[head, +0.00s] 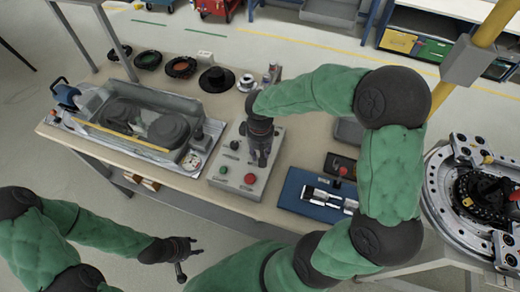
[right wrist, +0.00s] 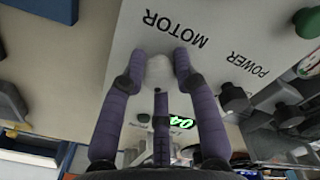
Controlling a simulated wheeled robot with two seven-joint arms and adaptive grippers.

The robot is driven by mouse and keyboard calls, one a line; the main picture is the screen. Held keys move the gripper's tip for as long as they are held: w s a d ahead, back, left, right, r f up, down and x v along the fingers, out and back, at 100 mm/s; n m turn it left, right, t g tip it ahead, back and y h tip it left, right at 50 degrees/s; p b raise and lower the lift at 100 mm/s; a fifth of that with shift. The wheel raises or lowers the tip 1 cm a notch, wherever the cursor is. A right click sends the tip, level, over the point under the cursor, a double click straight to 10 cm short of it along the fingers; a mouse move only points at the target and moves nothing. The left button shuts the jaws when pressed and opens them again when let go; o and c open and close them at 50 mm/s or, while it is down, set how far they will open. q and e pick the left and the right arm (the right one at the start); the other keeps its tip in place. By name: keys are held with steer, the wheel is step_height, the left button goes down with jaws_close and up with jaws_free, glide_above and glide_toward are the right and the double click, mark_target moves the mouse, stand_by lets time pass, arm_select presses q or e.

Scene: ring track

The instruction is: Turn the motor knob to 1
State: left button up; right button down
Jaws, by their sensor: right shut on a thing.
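The grey control box (head: 217,181) stands on the bench, with a green button (head: 223,170), a red button (head: 250,178) and a black knob (head: 234,145) on top. My right gripper (head: 263,160) reaches down over its right part and hides the motor knob in the head view. In the right wrist view the gripper (right wrist: 158,66) is shut on the pale motor knob (right wrist: 158,72), below the MOTOR label (right wrist: 175,28). The knob's pointer and setting cannot be made out. My left gripper (head: 185,259) is open and empty, off the bench's front side.
A clear-covered machine (head: 140,120) stands left of the box. A blue tray (head: 293,192) with metal parts lies to the right. Several dark round parts, including a black disc (head: 217,80), line the bench's back. The ring fixture (head: 436,188) stands far right.

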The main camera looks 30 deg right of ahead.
steer(key=n+p, duration=0.2)
steer(key=n, duration=0.2)
steer(key=shift+r, duration=0.1)
steer(key=shift+n+p, duration=1)
steer(key=shift+n, duration=0.3)
steer(key=c, duration=0.9)
jaws_free()
step_height(320, 180, up, 12)
steer(key=shift+f, duration=0.1)
